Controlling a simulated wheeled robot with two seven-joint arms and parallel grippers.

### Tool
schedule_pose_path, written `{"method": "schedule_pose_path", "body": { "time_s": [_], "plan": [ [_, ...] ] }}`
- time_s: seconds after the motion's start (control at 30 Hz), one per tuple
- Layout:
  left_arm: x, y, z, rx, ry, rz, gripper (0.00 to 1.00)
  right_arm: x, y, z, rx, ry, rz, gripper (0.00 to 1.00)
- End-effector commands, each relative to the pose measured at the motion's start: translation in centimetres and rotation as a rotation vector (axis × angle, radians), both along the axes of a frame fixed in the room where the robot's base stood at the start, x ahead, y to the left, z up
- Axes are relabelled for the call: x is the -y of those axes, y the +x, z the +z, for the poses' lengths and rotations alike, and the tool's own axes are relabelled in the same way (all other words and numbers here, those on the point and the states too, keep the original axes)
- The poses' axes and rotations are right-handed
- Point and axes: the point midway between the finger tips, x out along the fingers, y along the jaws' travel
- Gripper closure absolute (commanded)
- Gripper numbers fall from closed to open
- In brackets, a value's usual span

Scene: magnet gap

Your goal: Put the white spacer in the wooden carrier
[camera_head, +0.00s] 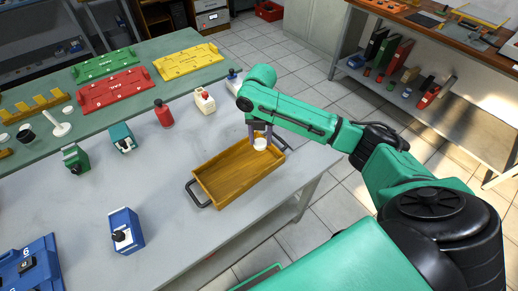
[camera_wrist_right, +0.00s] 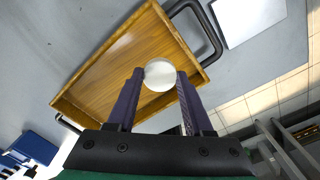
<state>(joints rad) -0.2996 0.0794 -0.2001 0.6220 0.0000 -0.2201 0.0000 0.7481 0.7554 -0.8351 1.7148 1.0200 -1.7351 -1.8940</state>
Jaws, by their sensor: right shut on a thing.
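The wooden carrier (camera_head: 222,186) is an open tray with black handles at its ends, lying on the grey table in the head view. It also shows in the right wrist view (camera_wrist_right: 100,70). The white spacer (camera_head: 260,144) is a small round piece at the far right end of the carrier. In the right wrist view the white spacer (camera_wrist_right: 160,75) sits between the fingertips. My right gripper (camera_wrist_right: 160,82) is shut on it, over the carrier's end. I cannot tell whether the spacer touches the carrier floor. My left gripper is not in view.
A blue box (camera_head: 126,230) stands left of the carrier. Green, red and yellow plates lie on the green strip at the back. The table's right edge is close to the carrier.

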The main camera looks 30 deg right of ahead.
Motion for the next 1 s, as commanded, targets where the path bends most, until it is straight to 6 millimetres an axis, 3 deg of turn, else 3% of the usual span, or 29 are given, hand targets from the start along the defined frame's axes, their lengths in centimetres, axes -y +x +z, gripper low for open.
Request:
{"method": "schedule_pose_path", "body": {
  "time_s": [0.3,0.6,0.63,0.7,1.0],
  "plan": [
    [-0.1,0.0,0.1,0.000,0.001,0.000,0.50,0.0,0.0,-5.2,0.000,0.000,-0.001,0.98],
    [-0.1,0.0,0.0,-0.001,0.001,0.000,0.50,0.0,0.0,-5.5,0.001,-0.001,-0.001,0.98],
    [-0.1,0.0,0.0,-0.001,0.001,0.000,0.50,0.0,0.0,-5.6,0.001,0.000,-0.001,0.45],
    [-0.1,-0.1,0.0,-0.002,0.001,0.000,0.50,0.0,0.0,-5.5,0.001,0.000,-0.001,0.19],
    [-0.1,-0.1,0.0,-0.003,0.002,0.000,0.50,0.0,0.0,-5.4,0.001,0.000,-0.001,0.19]
  ]
}}
